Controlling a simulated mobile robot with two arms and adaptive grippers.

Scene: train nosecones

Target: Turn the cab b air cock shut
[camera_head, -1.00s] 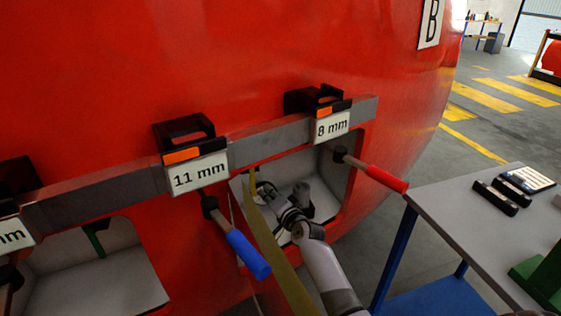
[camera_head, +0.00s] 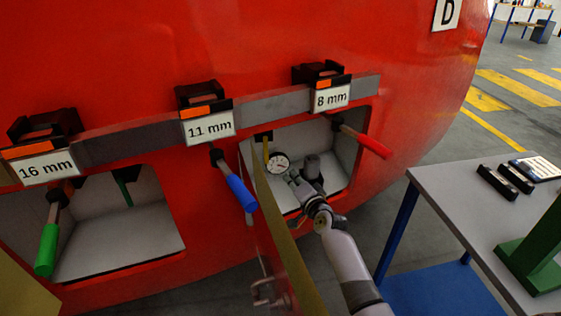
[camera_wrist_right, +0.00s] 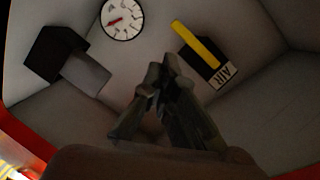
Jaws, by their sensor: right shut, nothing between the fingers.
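The air cock is a black block with a yellow lever (camera_wrist_right: 197,43) and an "AIR" label (camera_wrist_right: 224,75), right of centre in the wrist view. In the head view the yellow lever (camera_head: 265,152) hangs down from its block, at the left inside the open recess under the "8 mm" plate. My right gripper (camera_head: 291,178) reaches into this recess from the lower right. It is shut and empty, apart from the lever. In the wrist view its fingertips (camera_wrist_right: 162,78) meet left of and below the lever. My left gripper is not in view.
A round gauge (camera_head: 279,162) and a grey cylinder (camera_head: 312,166) sit in the recess near my gripper. A yellowish panel edge (camera_head: 283,240) stands left of my arm. Red (camera_head: 366,141) and blue (camera_head: 241,192) handles flank the opening. A grey table (camera_head: 455,185) is at right.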

